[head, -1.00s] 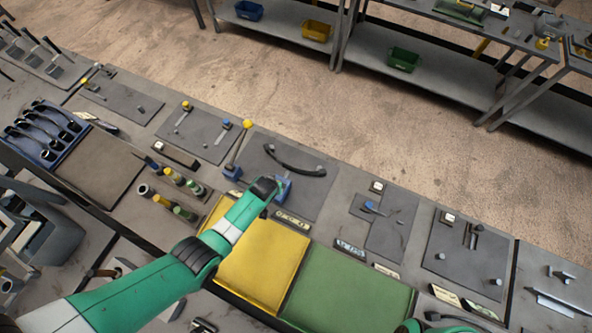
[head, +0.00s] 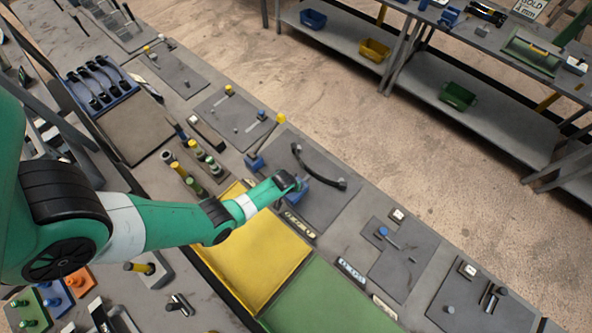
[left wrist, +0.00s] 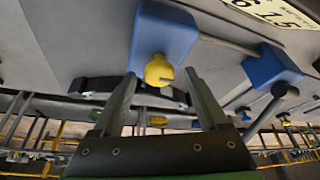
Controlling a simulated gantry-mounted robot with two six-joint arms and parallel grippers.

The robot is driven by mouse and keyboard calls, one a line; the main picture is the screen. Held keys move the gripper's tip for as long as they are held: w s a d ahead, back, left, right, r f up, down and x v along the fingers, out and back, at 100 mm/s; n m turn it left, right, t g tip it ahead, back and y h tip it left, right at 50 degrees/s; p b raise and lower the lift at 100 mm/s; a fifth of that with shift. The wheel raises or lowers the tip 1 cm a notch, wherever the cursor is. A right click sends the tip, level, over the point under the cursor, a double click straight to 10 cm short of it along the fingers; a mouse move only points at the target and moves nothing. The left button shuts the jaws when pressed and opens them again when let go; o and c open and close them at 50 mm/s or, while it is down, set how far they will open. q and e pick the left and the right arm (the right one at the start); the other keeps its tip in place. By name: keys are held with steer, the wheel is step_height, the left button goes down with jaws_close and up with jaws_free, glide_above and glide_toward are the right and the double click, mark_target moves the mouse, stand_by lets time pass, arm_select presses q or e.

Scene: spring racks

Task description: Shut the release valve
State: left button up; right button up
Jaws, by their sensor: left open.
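My left gripper (head: 302,186) reaches over the bench to a blue block (head: 322,194) on a dark grey panel (head: 325,212). In the left wrist view the gripper (left wrist: 160,80) is open, its two fingertips on either side of a yellow knob (left wrist: 158,70) that sticks out from the blue block (left wrist: 163,38). I cannot tell whether the fingers touch the knob. A second blue block (head: 254,161) stands to the left with a lever ending in a yellow knob (head: 280,118); it shows at the right in the wrist view (left wrist: 270,66). Which part is the release valve is not readable.
A black curved handle (head: 318,168) lies on the same panel, close to the gripper. A yellow pad (head: 255,255) and a green pad (head: 320,300) lie in front. Several short bottles (head: 195,150) stand to the left. The floor (head: 270,80) behind the bench is clear.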

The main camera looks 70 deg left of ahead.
arm_select(q)
jaws_close()
stand_by(0.4)
